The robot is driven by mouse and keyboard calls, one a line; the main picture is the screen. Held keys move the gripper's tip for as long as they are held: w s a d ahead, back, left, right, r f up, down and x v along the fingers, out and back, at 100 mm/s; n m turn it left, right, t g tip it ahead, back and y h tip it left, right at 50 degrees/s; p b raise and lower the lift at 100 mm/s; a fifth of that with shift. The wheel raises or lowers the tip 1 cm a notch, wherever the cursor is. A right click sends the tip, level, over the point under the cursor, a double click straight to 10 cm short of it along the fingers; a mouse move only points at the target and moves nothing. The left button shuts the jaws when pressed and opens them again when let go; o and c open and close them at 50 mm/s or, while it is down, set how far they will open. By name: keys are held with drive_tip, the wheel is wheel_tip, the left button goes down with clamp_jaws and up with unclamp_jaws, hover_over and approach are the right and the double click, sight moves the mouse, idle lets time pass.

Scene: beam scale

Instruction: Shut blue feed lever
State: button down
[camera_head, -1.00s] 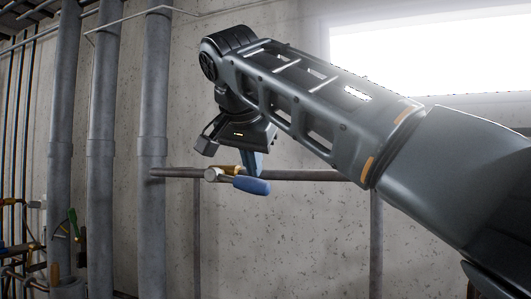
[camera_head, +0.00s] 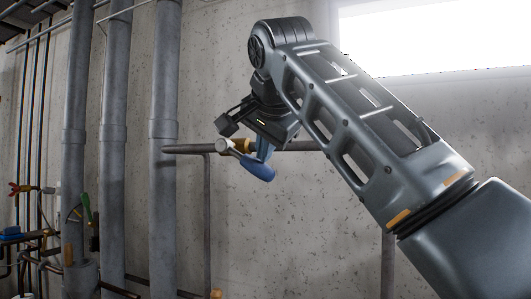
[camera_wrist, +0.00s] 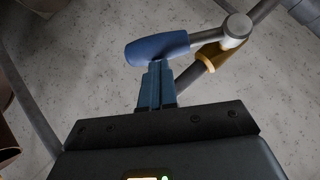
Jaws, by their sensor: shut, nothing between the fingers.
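The blue feed lever (camera_head: 258,170) is a blue grip on a metal stem. The stem runs from a pale round hub (camera_head: 225,147) at a brass valve on the horizontal pipe. The grip slants down and to the right, at an angle to the pipe. In the wrist view the blue grip (camera_wrist: 157,47) points left from the hub (camera_wrist: 238,26). My gripper (camera_head: 265,153) is shut, its blue-grey fingers empty. In the wrist view the closed fingertips (camera_wrist: 157,68) are against or very close to the grip's lower edge; contact itself is hard to tell.
The horizontal pipe (camera_head: 185,149) carries the valve, with a vertical pipe (camera_head: 207,215) below it. Thick grey pipes (camera_head: 163,190) stand to the left. Other small valves with green (camera_head: 87,207) and red (camera_head: 17,188) handles are at the lower left. Bare concrete wall is behind.

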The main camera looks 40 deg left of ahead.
sight(259, 172)
drive_tip(key=shift+s+a+f+m+y+b, duration=0.1)
drive_tip(key=shift+a+f+m+y+b, duration=0.1)
drive_tip(key=shift+f+m+y+b, duration=0.4)
drive_tip(key=shift+a+f+m+y+b, duration=0.1)
drive_tip(key=shift+a+f+y+b, duration=0.15)
drive_tip(key=shift+f+y, duration=0.5)
drive_tip(key=shift+s+a+f+m+y+b, duration=0.15)
drive_tip(key=shift+f+m+y+b, duration=0.25)
drive_tip(key=shift+f, duration=0.5)
drive_tip(key=shift+w, duration=0.15)
drive_tip(key=shift+r, duration=0.1)
